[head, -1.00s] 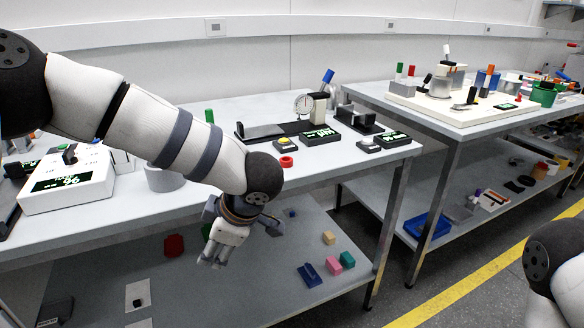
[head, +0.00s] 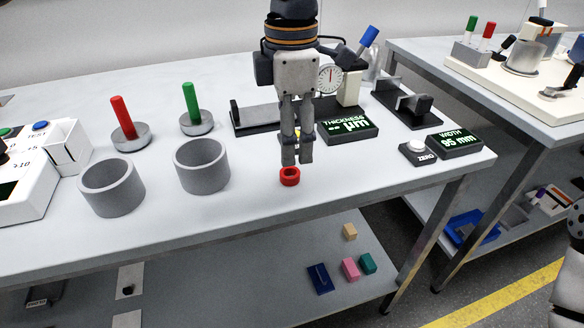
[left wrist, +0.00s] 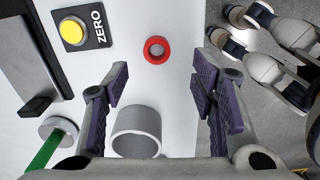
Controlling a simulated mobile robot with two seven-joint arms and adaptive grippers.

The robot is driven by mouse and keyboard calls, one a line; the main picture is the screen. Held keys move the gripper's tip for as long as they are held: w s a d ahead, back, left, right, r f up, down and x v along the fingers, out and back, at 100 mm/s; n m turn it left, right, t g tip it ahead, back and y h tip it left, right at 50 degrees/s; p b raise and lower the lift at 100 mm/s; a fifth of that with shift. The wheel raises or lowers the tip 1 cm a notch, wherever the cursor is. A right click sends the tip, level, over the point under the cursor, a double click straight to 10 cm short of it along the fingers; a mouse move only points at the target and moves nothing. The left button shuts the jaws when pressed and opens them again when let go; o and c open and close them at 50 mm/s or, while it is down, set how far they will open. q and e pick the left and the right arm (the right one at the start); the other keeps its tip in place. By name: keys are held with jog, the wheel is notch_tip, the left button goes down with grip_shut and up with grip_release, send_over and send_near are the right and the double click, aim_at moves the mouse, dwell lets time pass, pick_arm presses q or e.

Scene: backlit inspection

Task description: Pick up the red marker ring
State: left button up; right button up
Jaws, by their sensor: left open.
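The red marker ring (head: 289,182) lies flat on the near part of the white bench, close to the front edge. My left gripper (head: 297,160) points down just above and behind it in the head view, with its fingertips close to the ring. In the left wrist view the ring (left wrist: 157,61) lies beyond the fingertips, roughly centred between the two spread fingers (left wrist: 163,85). The left gripper is open and empty. Nothing covers the ring in the wrist view. My right gripper does not show in the head view.
Two grey cups (head: 112,192) (head: 202,172) stand left of the ring. Behind them are a red-post stand (head: 130,137) and a green-post stand (head: 196,122). A thickness gauge display (head: 347,124) and a width display (head: 455,143) stand right.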

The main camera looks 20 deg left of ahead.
aim_at(290, 172)
pick_arm(q)
jog(key=f, duration=0.6)
jog(key=shift+w+a+f, duration=0.15)
jog(key=shift+a+f, duration=0.05)
jog(key=shift+f, duration=0.1)
jog(key=c, duration=0.9)
